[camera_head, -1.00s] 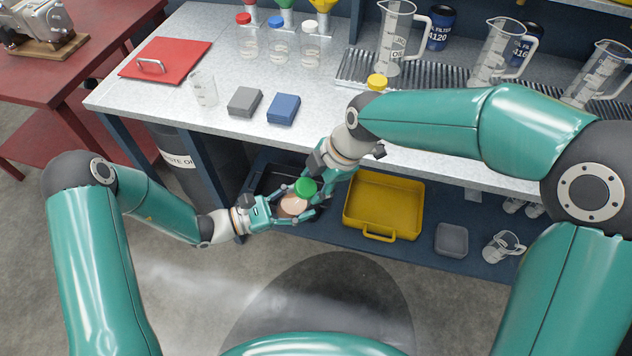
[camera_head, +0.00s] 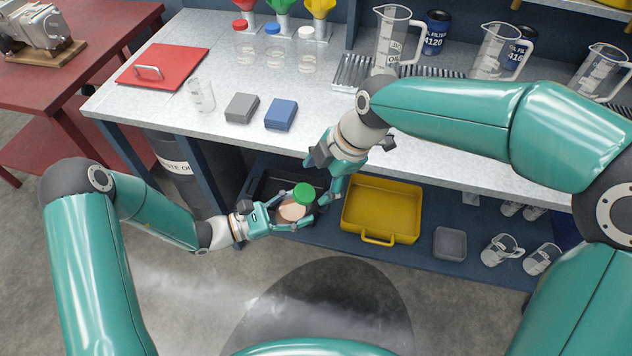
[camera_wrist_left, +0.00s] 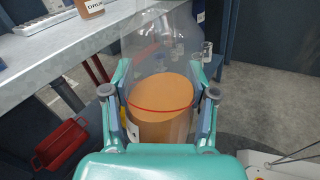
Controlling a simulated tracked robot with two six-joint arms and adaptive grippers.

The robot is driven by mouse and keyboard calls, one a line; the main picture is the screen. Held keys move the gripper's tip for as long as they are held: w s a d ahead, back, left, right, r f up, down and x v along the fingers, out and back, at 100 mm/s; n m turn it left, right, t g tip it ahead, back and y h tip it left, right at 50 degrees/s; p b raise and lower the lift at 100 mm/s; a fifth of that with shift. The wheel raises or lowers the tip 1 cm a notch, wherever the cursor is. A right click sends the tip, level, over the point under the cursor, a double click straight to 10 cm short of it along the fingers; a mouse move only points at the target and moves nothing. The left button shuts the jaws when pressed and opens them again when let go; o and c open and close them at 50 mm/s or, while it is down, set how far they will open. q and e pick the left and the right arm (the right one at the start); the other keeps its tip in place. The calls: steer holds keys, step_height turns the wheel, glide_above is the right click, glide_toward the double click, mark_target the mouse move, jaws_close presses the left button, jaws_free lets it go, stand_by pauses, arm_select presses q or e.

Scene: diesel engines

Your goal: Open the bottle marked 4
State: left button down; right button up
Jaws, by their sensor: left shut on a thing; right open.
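My left gripper (camera_head: 284,212) is shut on a clear bottle (camera_head: 291,210) with orange-brown liquid, in front of the workbench. A green cap (camera_head: 303,193) sits at its top. In the left wrist view the bottle (camera_wrist_left: 160,115) stands between both fingers, with a red line around it and part of a white label at its left side. I cannot read a number, and the cap is out of that view. My right gripper (camera_head: 323,176) is open just above and right of the cap, one finger close beside it. I cannot tell whether they touch.
Red-, blue- and white-capped bottles (camera_head: 273,50) stand at the bench's back, near clear jugs (camera_head: 388,40). A blue box (camera_head: 281,113), a grey box (camera_head: 242,107) and a beaker (camera_head: 201,95) stand nearer. A yellow tray (camera_head: 381,208) is on the lower shelf.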

mark_target(305, 192)
steer(key=m, duration=0.6)
steer(key=shift+s+d, duration=0.1)
steer(key=shift+s, duration=0.1)
steer(key=shift+a+f+m, duration=0.45)
steer(key=shift+f+m, duration=0.15)
steer(key=shift+m, duration=1.95)
steer(key=shift+a+f+m, duration=0.45)
steer(key=shift+f+m, duration=0.1)
steer(key=shift+m, duration=1.95)
steer(key=shift+a+f+m, duration=0.45)
steer(key=shift+f+m, duration=0.15)
steer(key=shift+m, duration=1.95)
steer(key=shift+c, duration=0.4)
steer(key=c, duration=1.2)
steer(key=shift+r, duration=0.2)
steer(key=shift+v, duration=0.9)
